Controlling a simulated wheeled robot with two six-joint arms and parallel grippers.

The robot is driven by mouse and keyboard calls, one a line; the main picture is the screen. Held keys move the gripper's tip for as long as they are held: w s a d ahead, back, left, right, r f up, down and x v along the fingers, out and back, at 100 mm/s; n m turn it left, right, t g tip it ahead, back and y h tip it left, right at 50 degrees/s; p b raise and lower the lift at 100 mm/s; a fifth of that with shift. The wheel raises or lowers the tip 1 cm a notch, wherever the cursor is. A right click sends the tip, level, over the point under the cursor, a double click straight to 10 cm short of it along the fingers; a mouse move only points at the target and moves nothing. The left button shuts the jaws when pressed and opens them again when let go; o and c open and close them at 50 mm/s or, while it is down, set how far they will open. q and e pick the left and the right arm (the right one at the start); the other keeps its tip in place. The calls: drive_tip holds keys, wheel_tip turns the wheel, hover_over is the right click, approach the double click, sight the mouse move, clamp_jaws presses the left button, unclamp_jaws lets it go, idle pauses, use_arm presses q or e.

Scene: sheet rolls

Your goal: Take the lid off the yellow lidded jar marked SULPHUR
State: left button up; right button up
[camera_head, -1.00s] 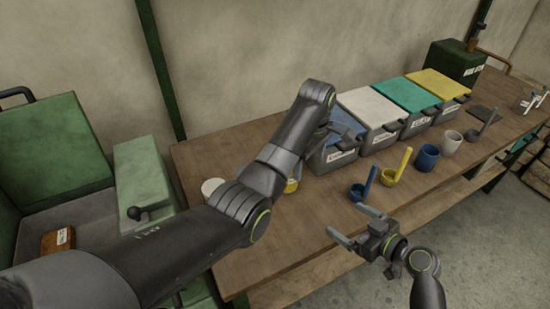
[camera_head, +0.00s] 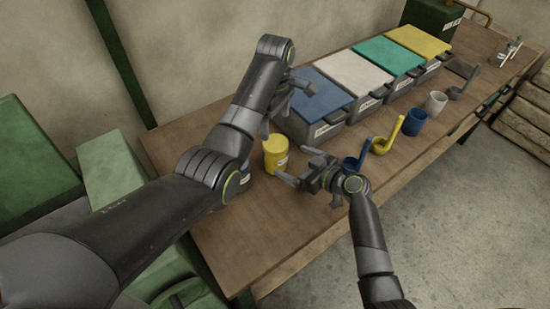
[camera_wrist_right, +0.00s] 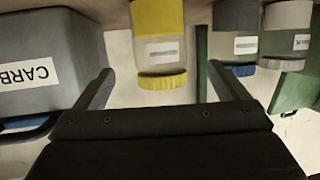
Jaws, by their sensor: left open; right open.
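The yellow jar with its yellow lid (camera_head: 275,142) stands upright on the bench, left of the blue-lidded bin. In the upside-down right wrist view the yellow jar (camera_wrist_right: 158,20) has its ribbed lid (camera_wrist_right: 162,80) on; its label is too small to read. My right gripper (camera_head: 298,166) is open and empty, just right of the jar, fingers pointing at it. In the wrist view the jar lies between the finger lines, with no contact visible. My left gripper (camera_head: 291,92) hangs over the blue-lidded bin, its jaws small and partly hidden.
A blue-lidded jar (camera_wrist_right: 238,70) and a white-lidded jar (camera_wrist_right: 285,63) stand beside the yellow one. The bin with the blue lid (camera_head: 318,95) is close on the right.

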sight(276, 153)
use_arm(q)
drive_tip(key=shift+s+d, duration=0.1)
use_arm(e)
drive_tip(key=x, duration=0.8)
drive_tip(key=shift+w+a, duration=0.1)
drive_tip(key=shift+c, duration=0.3)
